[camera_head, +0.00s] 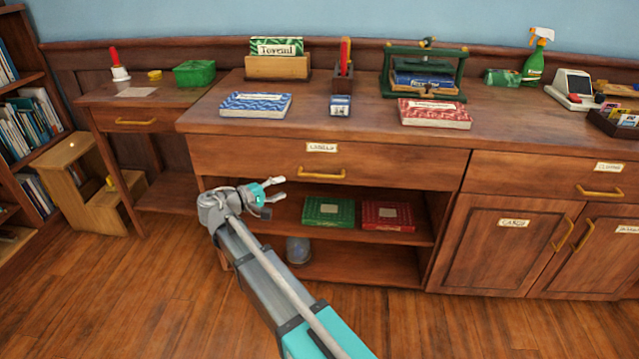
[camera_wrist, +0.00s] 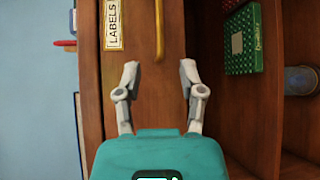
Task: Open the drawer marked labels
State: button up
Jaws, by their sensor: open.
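The drawer marked LABELS (camera_head: 400,166) is a wide wooden drawer front under the counter top, and it is shut. Its label (camera_head: 321,147) sits above a brass bar handle (camera_head: 321,173). In the wrist view the label (camera_wrist: 113,24) is at the upper left and the handle (camera_wrist: 159,28) stands near the top middle. My gripper (camera_head: 281,187) is open and empty, to the left of and slightly below the handle in the head view. In the wrist view my gripper (camera_wrist: 159,70) has its two fingers apart, with the handle's end beyond the fingertips, in line with the gap.
Below the drawer is an open shelf with a green box (camera_head: 329,211) and a red box (camera_head: 388,215). A second drawer (camera_head: 540,181) and cupboard doors (camera_head: 503,245) are at right. A side table (camera_head: 140,100) stands left. Books and tools lie on the counter top (camera_head: 340,125).

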aim_at(319, 175)
dwell(0.4)
jog(key=b+x, duration=0.1)
jog(key=x, duration=1.2)
jog(key=shift+w+d+b, duration=0.2)
jog(key=shift+d+b, duration=0.15)
jog(key=shift+b, duration=0.05)
grip_shut()
jog(key=shift+d, duration=0.1)
